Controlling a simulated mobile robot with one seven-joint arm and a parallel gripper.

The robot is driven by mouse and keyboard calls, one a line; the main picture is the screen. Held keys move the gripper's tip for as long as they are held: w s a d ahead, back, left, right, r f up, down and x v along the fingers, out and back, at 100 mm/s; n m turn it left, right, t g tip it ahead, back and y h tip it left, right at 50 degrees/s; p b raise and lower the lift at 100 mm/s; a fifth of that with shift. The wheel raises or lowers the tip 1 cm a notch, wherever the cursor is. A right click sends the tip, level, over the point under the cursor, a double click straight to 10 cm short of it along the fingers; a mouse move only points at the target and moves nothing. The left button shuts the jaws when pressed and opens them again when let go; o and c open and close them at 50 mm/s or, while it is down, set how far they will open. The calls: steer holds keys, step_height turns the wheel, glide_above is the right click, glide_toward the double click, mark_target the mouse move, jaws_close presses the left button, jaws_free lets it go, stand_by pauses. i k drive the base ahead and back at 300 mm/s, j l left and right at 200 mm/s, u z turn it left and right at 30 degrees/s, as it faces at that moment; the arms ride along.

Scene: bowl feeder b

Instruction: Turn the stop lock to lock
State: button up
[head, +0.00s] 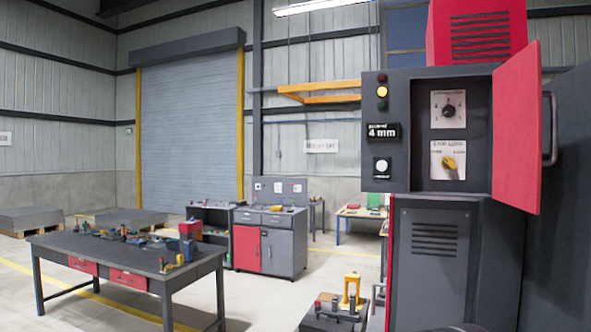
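A grey control cabinet (398,95) stands at the right with its red door (516,128) swung open to the right. Inside, a yellow knob (449,162) sits on a pale lower plate (438,172); the plate's small lettering is blurred, but this looks like the stop lock. The knob's handle looks tilted; I cannot tell which marked position it points to. Above it, a black rotary knob (448,112) sits on another pale plate. My gripper is not in view.
The cabinet's left face has a lit amber lamp (382,92), a "4 mm" display (382,132) and a white button (381,165). The open door with its handle (549,129) bounds the recess on the right. A workbench (120,258) with tools stands at left.

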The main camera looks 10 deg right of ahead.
mark_target(448, 163)
steer(key=z, duration=1.05)
steer(key=j+u, duration=0.25)
steer(key=j, duration=0.15)
steer(key=i, duration=0.05)
